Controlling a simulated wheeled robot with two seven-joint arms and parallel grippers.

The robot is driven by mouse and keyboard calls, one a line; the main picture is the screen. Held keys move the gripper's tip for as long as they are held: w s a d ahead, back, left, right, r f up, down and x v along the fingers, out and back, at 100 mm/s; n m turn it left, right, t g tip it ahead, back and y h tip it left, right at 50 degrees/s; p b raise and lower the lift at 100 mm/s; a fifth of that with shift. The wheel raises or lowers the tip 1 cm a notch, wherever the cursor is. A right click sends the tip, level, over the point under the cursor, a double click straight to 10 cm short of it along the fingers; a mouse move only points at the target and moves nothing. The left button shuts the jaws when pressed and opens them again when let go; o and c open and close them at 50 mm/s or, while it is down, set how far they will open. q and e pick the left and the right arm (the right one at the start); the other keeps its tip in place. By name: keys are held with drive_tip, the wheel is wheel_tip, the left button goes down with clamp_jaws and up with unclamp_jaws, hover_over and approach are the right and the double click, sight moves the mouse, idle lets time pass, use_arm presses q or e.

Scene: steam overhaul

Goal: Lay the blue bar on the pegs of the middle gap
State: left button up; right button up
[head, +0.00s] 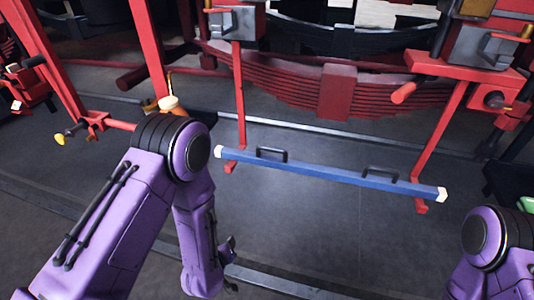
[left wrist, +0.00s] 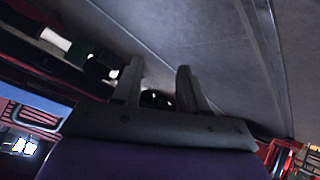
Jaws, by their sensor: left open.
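The blue bar (head: 330,172) has white ends and two black handles. In the head view it spans the middle gap between two red posts, level with the red left peg (head: 230,167) and the red right peg (head: 421,206) at the posts' lower ends. It appears to rest on both, though the contact is partly hidden. My left gripper (left wrist: 158,78) is open and empty in the left wrist view, its two dark fingers apart. In the head view my left arm reaches down in front of the bar, clear of it. My right gripper is out of view; only part of that arm shows.
A red leaf spring (head: 335,90) lies behind the bar. Red posts carry grey boxes (head: 233,22) with handles. A red rod with a yellow tip (head: 60,139) sticks out at left. The dark floor (head: 320,235) in front of the bar is clear.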

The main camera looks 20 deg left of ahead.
use_arm(q)
drive_tip(key=w+d+r+n+t+h+p, duration=0.1)
drive_tip(key=w+d+r+n+t, duration=0.3)
drive_tip(key=w+r, duration=0.75)
drive_tip(key=n+t+h, duration=0.1)
drive_tip(key=n+t, duration=0.3)
drive_tip(key=n, duration=0.2)
approach(271, 148)
drive_tip(key=w+f, duration=0.1)
drive_tip(key=w, duration=0.1)
drive_tip(key=w+b, duration=0.1)
drive_tip(key=w, duration=0.7)
drive_tip(key=shift+f+b, duration=0.1)
drive_tip(key=shift+b, duration=0.3)
drive_tip(key=shift+s+p, duration=0.3)
drive_tip(key=shift+p, duration=0.05)
drive_tip(key=s, duration=0.3)
drive_tip(key=shift+s+p, duration=0.1)
drive_tip(key=shift+p, duration=0.25)
drive_tip(key=shift+s, duration=0.5)
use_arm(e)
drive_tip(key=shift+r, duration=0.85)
